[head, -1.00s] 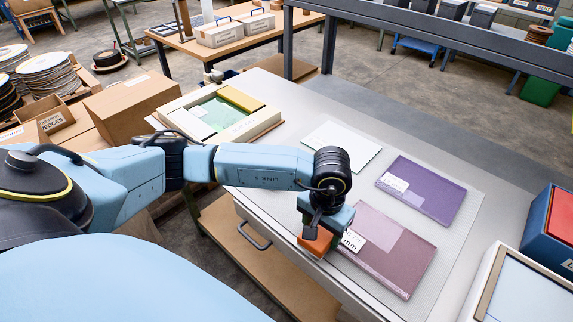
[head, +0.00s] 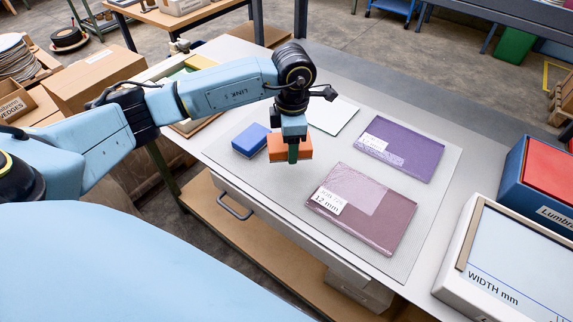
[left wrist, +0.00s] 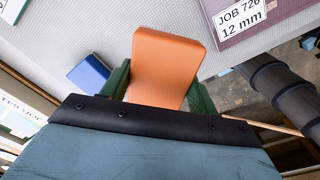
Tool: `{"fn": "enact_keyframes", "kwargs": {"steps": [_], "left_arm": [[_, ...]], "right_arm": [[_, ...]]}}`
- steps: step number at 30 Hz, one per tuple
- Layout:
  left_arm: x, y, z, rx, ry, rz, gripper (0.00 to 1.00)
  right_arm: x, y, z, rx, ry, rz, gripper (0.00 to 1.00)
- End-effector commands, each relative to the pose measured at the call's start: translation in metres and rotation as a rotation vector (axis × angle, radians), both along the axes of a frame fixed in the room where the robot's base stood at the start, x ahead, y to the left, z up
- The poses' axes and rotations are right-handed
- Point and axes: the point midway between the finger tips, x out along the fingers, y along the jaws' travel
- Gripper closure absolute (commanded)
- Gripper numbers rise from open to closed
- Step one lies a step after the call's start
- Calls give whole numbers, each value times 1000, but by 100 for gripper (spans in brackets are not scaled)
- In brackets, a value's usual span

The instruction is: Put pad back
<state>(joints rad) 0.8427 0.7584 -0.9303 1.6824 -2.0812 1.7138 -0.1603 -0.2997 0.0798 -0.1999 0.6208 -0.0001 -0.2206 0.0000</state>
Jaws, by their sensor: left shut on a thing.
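My left gripper (head: 292,158) is shut on an orange pad (head: 278,148), a small block that also shows between the green fingers in the left wrist view (left wrist: 165,65). It is over the grey ribbed mat (head: 285,195); I cannot tell whether the pad touches the mat. A blue block (head: 248,141) lies on the mat just left of the orange pad, and it shows left of the fingers in the left wrist view (left wrist: 88,75). My right gripper is not in view.
A mauve glass sheet (head: 385,215) labelled 12 mm lies right of the gripper. A purple sheet (head: 415,155) and a pale sheet (head: 335,117) lie behind. A blue-and-red box (head: 545,175) and a white width gauge (head: 500,265) stand at right. The mat's front is clear.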

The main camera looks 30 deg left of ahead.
Motion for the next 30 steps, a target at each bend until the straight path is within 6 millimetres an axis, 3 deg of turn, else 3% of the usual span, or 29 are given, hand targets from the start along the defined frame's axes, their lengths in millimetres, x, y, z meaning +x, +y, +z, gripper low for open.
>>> {"fn": "enact_keyframes", "kwargs": {"steps": [6,12,17,30], "left_arm": [[13,14,14,-11,-5,497,65],[18,21,22,-18,-6,747,65],[18,22,14,-17,-1,806,65],[18,22,-45,-17,-2,805,65]], "right_arm": [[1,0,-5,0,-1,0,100],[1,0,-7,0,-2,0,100],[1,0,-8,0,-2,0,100],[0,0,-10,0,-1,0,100]]}}
